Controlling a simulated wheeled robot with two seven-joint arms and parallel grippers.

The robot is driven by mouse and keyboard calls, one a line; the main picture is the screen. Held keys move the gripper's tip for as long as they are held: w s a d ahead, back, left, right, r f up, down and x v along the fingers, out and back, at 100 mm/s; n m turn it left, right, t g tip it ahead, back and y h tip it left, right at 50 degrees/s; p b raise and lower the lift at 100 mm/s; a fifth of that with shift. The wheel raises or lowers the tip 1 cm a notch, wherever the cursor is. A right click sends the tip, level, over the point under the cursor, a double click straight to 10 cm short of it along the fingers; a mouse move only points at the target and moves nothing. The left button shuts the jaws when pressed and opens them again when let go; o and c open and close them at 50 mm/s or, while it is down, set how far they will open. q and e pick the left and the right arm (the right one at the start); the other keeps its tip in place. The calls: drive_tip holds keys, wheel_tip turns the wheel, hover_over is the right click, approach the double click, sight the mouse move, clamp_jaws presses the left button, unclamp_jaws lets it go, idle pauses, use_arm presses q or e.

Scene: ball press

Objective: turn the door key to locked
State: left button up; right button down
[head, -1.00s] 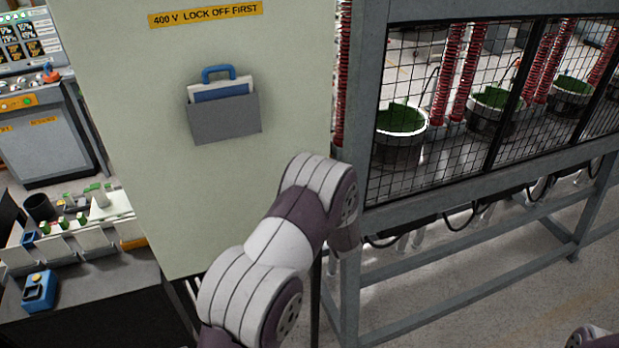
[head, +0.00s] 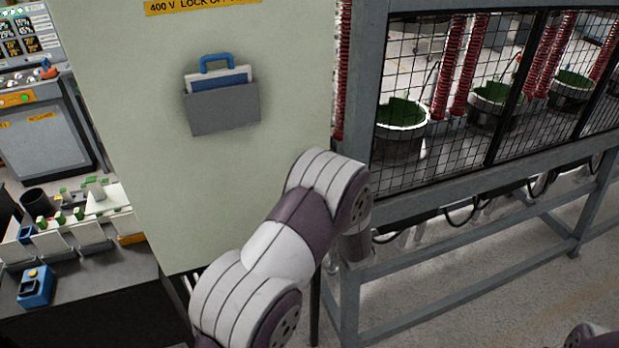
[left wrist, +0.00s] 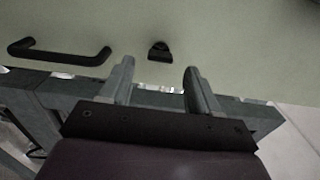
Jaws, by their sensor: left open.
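In the left wrist view a small dark key-like knob (left wrist: 159,51) sits on the pale door (left wrist: 210,25). My left gripper (left wrist: 158,72) is open and empty, its two fingers apart below the knob, which appears between and just beyond the fingertips. I cannot tell which way the key is turned. In the head view the cabinet side (head: 270,185) is pale green, and my left arm reaches past its right edge, hiding the gripper behind it. My right gripper is not in view.
A black bar handle (left wrist: 60,53) is left of the knob. A document pocket (head: 222,108) hangs on the cabinet side. A mesh-fronted metal frame (head: 460,165) stands to the right. A bench with a small blue box (head: 35,287) is at the left.

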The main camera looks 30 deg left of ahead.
use_arm(q)
drive_tip(key=b+v, duration=0.2)
drive_tip(key=v, duration=0.6)
drive_tip(key=shift+d, duration=0.1)
